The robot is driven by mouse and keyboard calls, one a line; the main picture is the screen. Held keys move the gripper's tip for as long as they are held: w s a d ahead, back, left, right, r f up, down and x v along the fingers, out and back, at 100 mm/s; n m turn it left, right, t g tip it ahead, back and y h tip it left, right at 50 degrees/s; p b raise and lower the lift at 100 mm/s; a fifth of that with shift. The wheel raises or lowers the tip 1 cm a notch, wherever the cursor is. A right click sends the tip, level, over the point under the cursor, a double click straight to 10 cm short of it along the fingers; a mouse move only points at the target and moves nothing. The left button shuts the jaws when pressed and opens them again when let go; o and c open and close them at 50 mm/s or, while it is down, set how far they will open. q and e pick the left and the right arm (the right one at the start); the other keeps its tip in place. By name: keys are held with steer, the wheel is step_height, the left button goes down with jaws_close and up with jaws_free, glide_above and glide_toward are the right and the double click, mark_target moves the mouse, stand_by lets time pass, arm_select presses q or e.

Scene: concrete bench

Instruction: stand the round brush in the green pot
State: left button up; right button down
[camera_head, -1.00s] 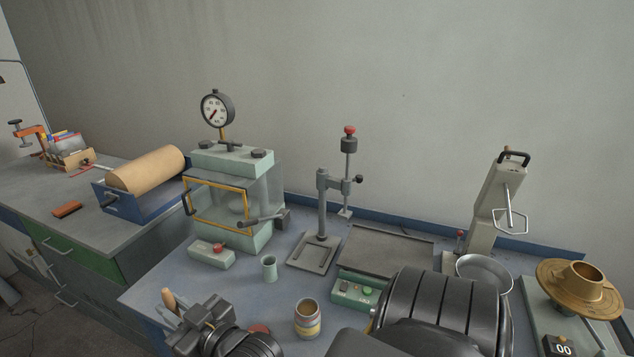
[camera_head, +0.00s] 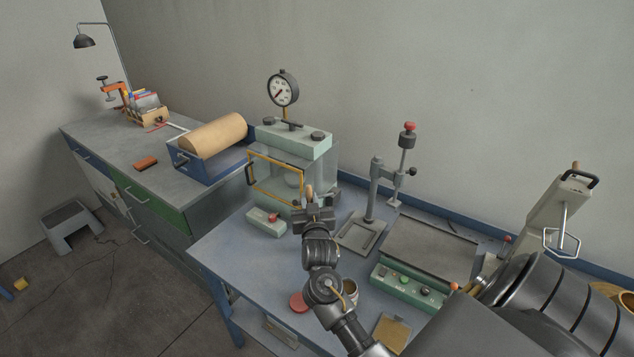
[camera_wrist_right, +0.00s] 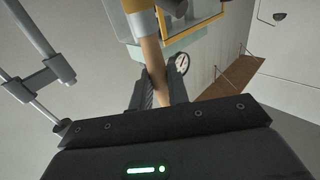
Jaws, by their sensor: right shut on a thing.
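My right gripper (camera_head: 314,211) is shut on the round brush and holds it above the bench, in front of the glass-fronted chamber. The brush's wooden handle (camera_head: 309,191) sticks up above the fingers in the head view. The green pot cannot be seen in either current view; my right gripper and arm cover that part of the bench. My left gripper is not in view.
The glass-fronted chamber (camera_head: 275,180) with its gauge stands behind my right gripper, and a red-button box (camera_head: 266,222) is to its left. A press stand (camera_head: 372,195) is to the right. A jar (camera_head: 350,288) is partly behind my arm, near a red disc (camera_head: 299,302).

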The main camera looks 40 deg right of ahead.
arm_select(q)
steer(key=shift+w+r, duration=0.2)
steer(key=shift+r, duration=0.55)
arm_select(e)
steer(key=d, duration=0.2)
steer(key=d+m+g+h, duration=0.1)
steer(key=shift+w+d+f, duration=0.15)
steer(key=shift+w+f, duration=0.05)
steer(key=shift+w, duration=0.05)
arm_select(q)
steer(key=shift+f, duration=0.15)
arm_select(e)
steer(key=shift+f, duration=0.15)
arm_select(q)
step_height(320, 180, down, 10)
steer(key=b, duration=0.9)
steer(key=shift+b, duration=0.3)
arm_select(e)
step_height(320, 180, down, 12)
steer(key=shift+r, duration=0.2)
steer(key=c, duration=1.3)
jaws_free()
